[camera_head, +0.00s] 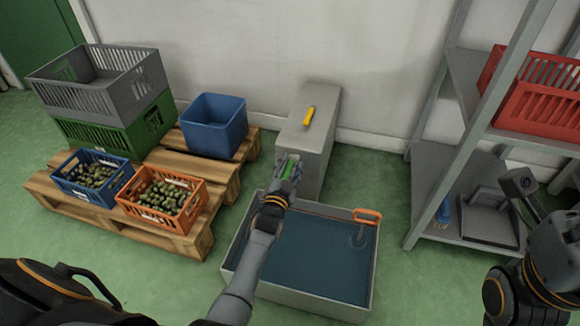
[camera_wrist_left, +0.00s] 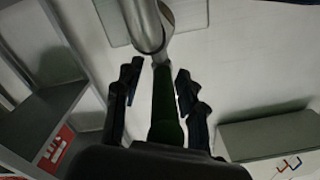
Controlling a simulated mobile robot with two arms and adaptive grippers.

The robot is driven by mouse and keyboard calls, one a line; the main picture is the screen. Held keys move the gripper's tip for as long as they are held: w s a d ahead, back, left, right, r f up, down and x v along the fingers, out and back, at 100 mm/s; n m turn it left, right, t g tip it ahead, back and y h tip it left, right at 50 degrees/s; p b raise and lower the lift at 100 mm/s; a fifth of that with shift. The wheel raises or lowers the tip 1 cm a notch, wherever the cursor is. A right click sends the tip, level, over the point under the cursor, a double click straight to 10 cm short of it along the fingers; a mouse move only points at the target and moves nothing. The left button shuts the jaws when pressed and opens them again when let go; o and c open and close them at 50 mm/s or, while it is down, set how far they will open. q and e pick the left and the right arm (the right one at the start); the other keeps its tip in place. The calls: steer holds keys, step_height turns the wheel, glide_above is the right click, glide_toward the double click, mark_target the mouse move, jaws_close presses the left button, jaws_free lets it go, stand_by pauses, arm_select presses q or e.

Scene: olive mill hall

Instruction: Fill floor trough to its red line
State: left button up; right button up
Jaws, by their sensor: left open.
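The grey floor trough (camera_head: 372,270) stands on the green floor and holds blue-grey water (camera_head: 318,255) below its rim. I cannot make out a red line. An orange handle (camera_head: 367,215) sits at its back right corner, with a pale stem below it in the water. My left gripper (camera_head: 288,172) is open above the trough's back left edge. A green handle (camera_wrist_left: 165,105) lies between its fingers in the left wrist view, below a metal pipe (camera_wrist_left: 147,25); it shows as a small green piece in the head view.
A grey block (camera_head: 312,140) with a yellow item (camera_head: 309,116) on top stands behind the trough. Left, pallets (camera_head: 190,235) bear olive crates (camera_head: 160,195) and a blue bin (camera_head: 213,125). Right, a metal shelf (camera_head: 470,225) holds a red crate (camera_head: 535,85). Floor between trough and shelf is clear.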

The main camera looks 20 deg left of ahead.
arm_select(q)
steer(key=s+d, duration=0.1)
steer(key=s, duration=1.1)
steer(key=shift+d, duration=0.4)
